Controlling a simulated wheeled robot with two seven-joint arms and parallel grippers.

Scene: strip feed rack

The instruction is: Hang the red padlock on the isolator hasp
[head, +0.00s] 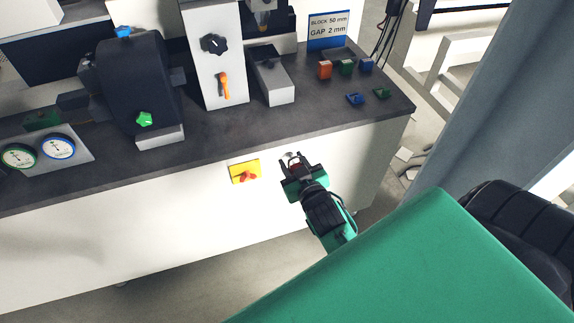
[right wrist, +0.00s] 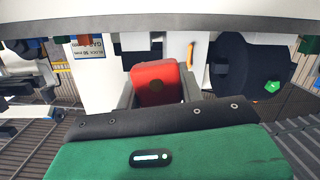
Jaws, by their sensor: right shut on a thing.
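My right gripper (head: 296,166) is in front of the white cabinet face, shut on the red padlock (head: 295,168). Only a little red shows between the fingers in the head view, with what looks like the pale shackle beyond the fingertips. In the right wrist view the red padlock body (right wrist: 157,82) sits between the dark fingers, with a dark round spot on its face. The isolator (head: 245,171), a yellow plate with a red handle, is on the cabinet front, left of the gripper and apart from it. Its hasp is too small to make out. My left gripper is not in view.
The dark worktop (head: 195,150) overhangs the cabinet above the gripper. On it stand a black machine (head: 135,85), a white panel with an orange lever (head: 224,87), and several small coloured blocks at the right. The white cabinet front (head: 190,210) around the isolator is clear.

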